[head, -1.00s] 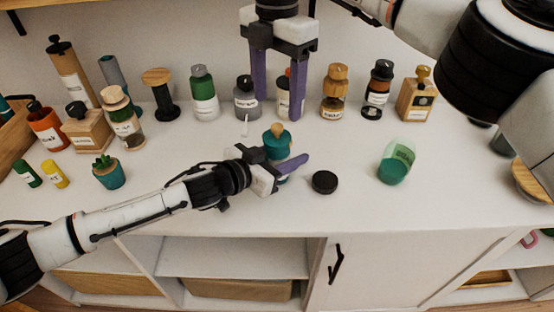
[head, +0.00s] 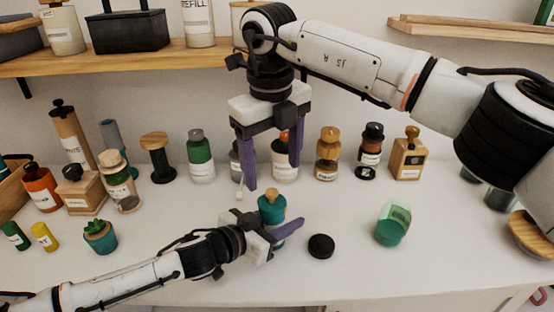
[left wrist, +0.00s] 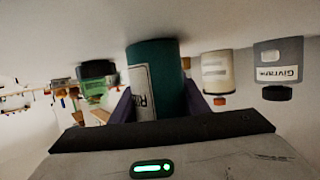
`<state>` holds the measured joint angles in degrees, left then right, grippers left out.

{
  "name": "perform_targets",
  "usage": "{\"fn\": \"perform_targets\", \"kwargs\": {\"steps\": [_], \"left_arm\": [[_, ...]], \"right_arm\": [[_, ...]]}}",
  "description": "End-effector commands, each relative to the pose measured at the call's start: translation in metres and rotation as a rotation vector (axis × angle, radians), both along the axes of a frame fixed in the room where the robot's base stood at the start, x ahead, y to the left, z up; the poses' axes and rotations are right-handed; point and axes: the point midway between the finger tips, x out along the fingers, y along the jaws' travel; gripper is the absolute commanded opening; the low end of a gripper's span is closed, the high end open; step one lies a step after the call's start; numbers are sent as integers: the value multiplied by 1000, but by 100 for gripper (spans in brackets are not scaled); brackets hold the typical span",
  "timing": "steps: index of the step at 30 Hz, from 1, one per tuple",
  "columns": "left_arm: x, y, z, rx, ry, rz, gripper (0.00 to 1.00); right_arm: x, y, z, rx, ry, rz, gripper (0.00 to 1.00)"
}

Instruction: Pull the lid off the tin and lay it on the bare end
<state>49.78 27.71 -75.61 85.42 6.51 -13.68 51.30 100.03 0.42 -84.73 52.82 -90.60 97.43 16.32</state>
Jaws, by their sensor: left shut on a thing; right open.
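The teal tin (head: 270,212) stands upright on the white counter, with a tan knob (head: 268,193) on top. My left gripper (head: 275,228) is shut on the tin low on its body, reaching in from the left. In the left wrist view the tin (left wrist: 157,75) appears upside down between the purple fingers, its label partly showing and its top hidden. My right gripper (head: 270,178) is open and empty, pointing down just above and behind the knob in the picture. I cannot tell its exact depth relative to the lid.
A black disc (head: 321,246) lies right of the tin, and a green glass (head: 391,230) stands further right. Several bottles and jars line the back, including a green bottle (head: 200,160). A wooden shelf (head: 120,58) hangs above. The counter's right front is clear.

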Motion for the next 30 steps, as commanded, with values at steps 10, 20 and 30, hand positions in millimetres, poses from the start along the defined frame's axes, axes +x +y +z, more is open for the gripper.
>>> {"fn": "perform_targets", "kwargs": {"steps": [10,20,30], "left_arm": [[0,0,0,0,0,0,1],[0,0,0,0,0,0,1],[0,0,0,0,0,0,1]], "right_arm": [[-10,-2,7,-118,-74,874,70],[-21,-4,17,-304,-146,1687,70],[-33,-6,29,-560,-182,2396,70]]}}
